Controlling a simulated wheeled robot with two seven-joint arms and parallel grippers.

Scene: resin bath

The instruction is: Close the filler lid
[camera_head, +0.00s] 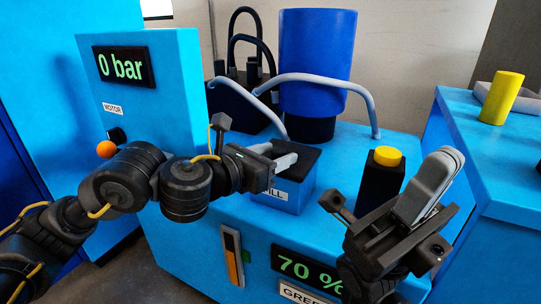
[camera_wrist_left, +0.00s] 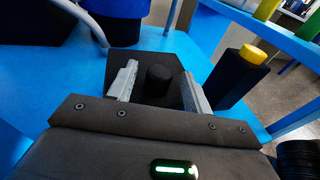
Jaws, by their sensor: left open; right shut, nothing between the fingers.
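The filler is a small blue box (camera_head: 297,199) with a partly covered FILL label, on the blue machine in the head view. Its black lid (camera_head: 306,159) lies on top and looks flat; I cannot tell whether it is fully seated. In the left wrist view the lid (camera_wrist_left: 126,62) carries a dark knob (camera_wrist_left: 158,79). My left gripper (camera_head: 287,159) is open at the lid, its fingers on either side of the knob in the left wrist view (camera_wrist_left: 161,82), with gaps visible. My right gripper (camera_head: 440,168) is shut and empty, pointing up at the right, away from the lid.
A black post with a yellow cap (camera_head: 387,156) stands right of the filler. A blue tank (camera_head: 317,62) with grey hoses stands behind it. The 0 bar cabinet (camera_head: 163,82) rises at left. A 70 % display (camera_head: 305,269) is on the front. A yellow cylinder (camera_head: 501,97) stands at right.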

